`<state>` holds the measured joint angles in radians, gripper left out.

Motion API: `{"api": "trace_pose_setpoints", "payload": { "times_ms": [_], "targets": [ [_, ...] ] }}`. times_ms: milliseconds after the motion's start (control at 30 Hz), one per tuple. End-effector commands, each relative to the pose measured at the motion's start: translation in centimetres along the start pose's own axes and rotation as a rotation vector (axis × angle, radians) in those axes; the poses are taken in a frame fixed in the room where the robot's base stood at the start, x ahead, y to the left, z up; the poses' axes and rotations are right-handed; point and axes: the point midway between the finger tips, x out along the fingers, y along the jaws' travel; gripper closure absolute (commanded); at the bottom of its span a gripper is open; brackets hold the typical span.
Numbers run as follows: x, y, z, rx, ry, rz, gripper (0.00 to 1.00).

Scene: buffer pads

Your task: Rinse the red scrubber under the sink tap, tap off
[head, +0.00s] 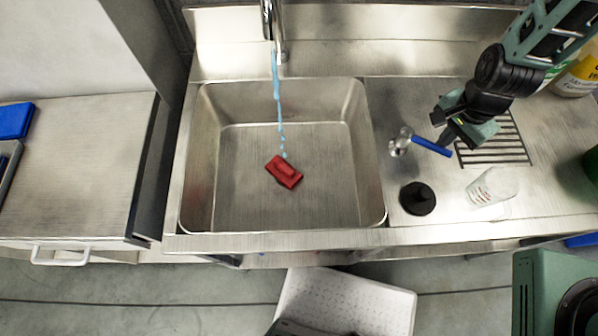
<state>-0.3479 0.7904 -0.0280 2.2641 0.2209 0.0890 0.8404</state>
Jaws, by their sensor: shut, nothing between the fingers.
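The red scrubber (284,172) lies in the steel sink basin (330,205), near its middle. A thin blue stream of water (277,95) runs from the tap spout (274,30) and comes down at the scrubber's upper edge. A blue lever (431,147) with a silver knob-like end (401,142) is on the counter right of the basin; it looks like the tap handle. My gripper (452,132) is shut and empty, right at the lever's right end. I cannot tell whether it touches the lever.
A black round object (417,198) and a whitish cup (492,187) stand on the right counter near my gripper. Slotted drain grooves (505,150) lie beneath my arm. Bottles (578,75) stand at the back right. The left counter (70,180) is mostly clear.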

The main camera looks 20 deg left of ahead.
Motion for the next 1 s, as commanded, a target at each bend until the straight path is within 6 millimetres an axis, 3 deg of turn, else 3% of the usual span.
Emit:
{"api": "trace_pose_setpoints", "payload": {
  "times_ms": [233, 433, 733, 1000],
  "targets": [
    [0.0, 0.1, 0.2, 0.000, -0.001, 0.000, 1.00],
    [0.0, 1.3, 1.9, 0.000, -0.002, 0.002, 1.00],
    [0.0, 1.4, 2.1, 0.000, -0.001, 0.001, 1.00],
    [0.0, 2.1, 4.2, 0.001, -0.001, 0.001, 1.00]
  ]
}}
